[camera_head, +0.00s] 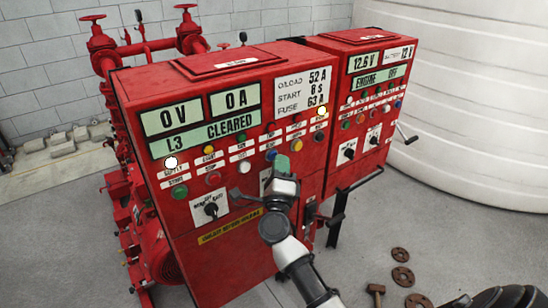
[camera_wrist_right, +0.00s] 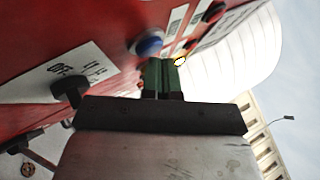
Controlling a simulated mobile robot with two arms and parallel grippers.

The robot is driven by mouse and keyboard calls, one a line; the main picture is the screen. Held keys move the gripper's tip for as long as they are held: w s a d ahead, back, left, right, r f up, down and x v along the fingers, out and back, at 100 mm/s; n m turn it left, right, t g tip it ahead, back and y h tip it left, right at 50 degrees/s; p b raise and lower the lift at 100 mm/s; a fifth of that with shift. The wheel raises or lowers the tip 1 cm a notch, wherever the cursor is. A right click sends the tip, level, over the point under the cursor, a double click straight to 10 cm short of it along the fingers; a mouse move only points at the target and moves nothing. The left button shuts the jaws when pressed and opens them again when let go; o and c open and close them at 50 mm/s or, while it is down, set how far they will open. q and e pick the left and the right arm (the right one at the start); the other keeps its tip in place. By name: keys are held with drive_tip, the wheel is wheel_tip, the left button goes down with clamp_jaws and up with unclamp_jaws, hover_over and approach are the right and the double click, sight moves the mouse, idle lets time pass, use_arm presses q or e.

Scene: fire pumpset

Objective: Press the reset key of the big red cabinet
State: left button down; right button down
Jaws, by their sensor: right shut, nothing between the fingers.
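The big red cabinet (camera_head: 225,150) stands left of centre in the head view. Its displays read "0 V", "0 A" and "L3 CLEARED". Rows of small coloured buttons with white labels sit below; the labels are too small to read, so I cannot tell which is the reset key. My right gripper (camera_head: 282,165), with green fingertips, is shut and empty at the cabinet's front. It is close to a blue button (camera_head: 271,154). In the right wrist view the fingertips (camera_wrist_right: 163,78) are just below the blue button (camera_wrist_right: 150,43); contact cannot be told. My left gripper is out of view.
A smaller red cabinet (camera_head: 365,125) with a side crank (camera_head: 405,135) stands to the right. A rotary switch (camera_head: 211,208) is at the lower left of the big cabinet. Red pipework and valves stand behind. A hammer (camera_head: 376,292) and rusty discs (camera_head: 403,277) lie on the floor.

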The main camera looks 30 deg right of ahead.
drive_tip(key=shift+w, duration=0.1)
idle(0.5)
drive_tip(key=shift+s+p, duration=0.3)
drive_tip(key=shift+s, duration=0.55)
drive_tip(key=s, duration=0.1)
drive_tip(key=s+p, duration=0.1)
drive_tip(key=s, duration=0.3)
drive_tip(key=shift+d, duration=0.25)
idle(0.4)
